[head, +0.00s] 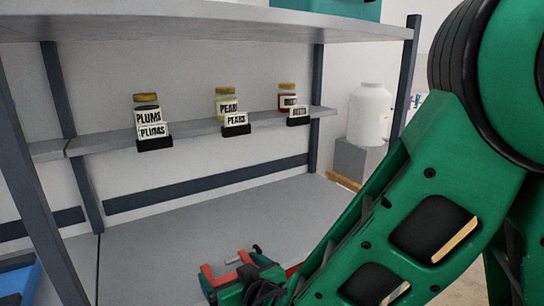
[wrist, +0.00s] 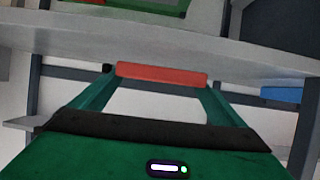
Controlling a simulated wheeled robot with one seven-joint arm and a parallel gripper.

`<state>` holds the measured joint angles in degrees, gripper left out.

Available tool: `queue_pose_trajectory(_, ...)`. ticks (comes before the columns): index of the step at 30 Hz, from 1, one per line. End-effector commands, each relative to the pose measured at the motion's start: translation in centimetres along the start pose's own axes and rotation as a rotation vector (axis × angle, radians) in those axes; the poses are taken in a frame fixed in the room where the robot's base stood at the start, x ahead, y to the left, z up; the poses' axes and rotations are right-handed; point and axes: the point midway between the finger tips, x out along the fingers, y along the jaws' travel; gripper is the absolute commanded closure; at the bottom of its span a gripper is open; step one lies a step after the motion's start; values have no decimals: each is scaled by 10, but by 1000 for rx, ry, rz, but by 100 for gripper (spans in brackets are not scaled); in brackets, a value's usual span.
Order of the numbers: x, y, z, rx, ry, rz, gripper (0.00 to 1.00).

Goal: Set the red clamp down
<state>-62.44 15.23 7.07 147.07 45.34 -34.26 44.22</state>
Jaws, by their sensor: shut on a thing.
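The red clamp (head: 209,275) is at the bottom of the head view, low over the grey worktop, partly hidden by my gripper and arm. A dark rod with a knob shows beside its red parts. In the wrist view, a red bar of the clamp (wrist: 160,74) spans between the green fingertips. My gripper (head: 230,285) is shut on the clamp; its fingers also show in the wrist view (wrist: 160,84). I cannot tell whether the clamp touches the worktop.
The grey worktop (head: 190,232) is clear behind the clamp. A narrow shelf (head: 190,129) above it holds labelled jars of plums (head: 147,104) and pears (head: 226,104), and a third jar (head: 287,94). Dark rack posts (head: 316,110) stand around. A blue item (head: 18,282) is at left.

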Motion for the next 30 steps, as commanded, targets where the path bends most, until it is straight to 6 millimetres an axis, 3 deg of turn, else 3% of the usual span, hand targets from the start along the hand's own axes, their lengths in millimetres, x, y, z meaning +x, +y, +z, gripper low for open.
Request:
queue_pose_trajectory(16,-4,94,1,58,-91,194,38)
queue_pose_trajectory(30,-23,172,11,121,-190,351,38)
